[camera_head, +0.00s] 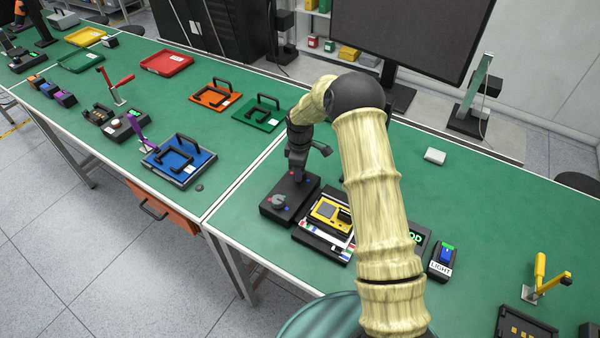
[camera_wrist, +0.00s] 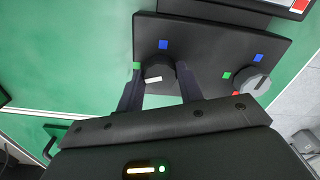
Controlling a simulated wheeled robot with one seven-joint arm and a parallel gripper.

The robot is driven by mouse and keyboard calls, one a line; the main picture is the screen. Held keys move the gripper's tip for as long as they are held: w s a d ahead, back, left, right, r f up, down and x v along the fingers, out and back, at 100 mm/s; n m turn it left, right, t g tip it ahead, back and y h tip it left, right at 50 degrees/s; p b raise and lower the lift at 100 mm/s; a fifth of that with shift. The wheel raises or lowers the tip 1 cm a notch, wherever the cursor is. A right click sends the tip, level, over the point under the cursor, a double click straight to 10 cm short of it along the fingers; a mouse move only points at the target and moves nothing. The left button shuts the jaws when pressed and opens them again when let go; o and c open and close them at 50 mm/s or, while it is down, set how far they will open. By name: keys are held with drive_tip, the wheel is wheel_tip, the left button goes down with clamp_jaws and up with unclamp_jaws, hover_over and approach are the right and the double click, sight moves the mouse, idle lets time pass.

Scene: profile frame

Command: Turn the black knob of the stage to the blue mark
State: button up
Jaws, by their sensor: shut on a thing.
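The stage is a dark box (camera_head: 268,212) on the green bench; its top fills the upper middle of the wrist view (camera_wrist: 205,45). The black knob (camera_wrist: 158,68) sits between the two fingers of my gripper (camera_wrist: 160,82), which is shut on it. A white line shows on the knob's lower side in the wrist view. The blue mark (camera_wrist: 163,44) lies just above the knob, and a green mark (camera_wrist: 136,66) lies to its left. In the head view my gripper (camera_head: 297,168) is over the stage's far end and hides the black knob.
A grey knob (camera_wrist: 252,80) with its own blue, green and red marks is right of my fingers. A yellow device (camera_head: 328,212) in a black tray stands close beside the stage. A blue panel with a handle (camera_head: 180,163) lies on the neighbouring bench.

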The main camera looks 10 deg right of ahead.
drive_tip(key=m+b, duration=0.1)
drive_tip(key=m, duration=0.2)
drive_tip(key=shift+w+a+m, duration=0.1)
drive_tip(key=shift+m, duration=0.3)
drive_tip(key=m+b, duration=0.1)
drive_tip(key=m, duration=0.2)
drive_tip(key=shift+m+b, duration=0.3)
drive_tip(key=m+b, duration=0.1)
drive_tip(key=m, duration=0.5)
drive_tip(key=shift+r, duration=0.1)
drive_tip(key=m, duration=0.4)
drive_tip(key=shift+m, duration=2.3)
drive_tip(key=shift+w, duration=0.1)
drive_tip(key=o, duration=0.7)
drive_tip(key=shift+o, duration=1.4)
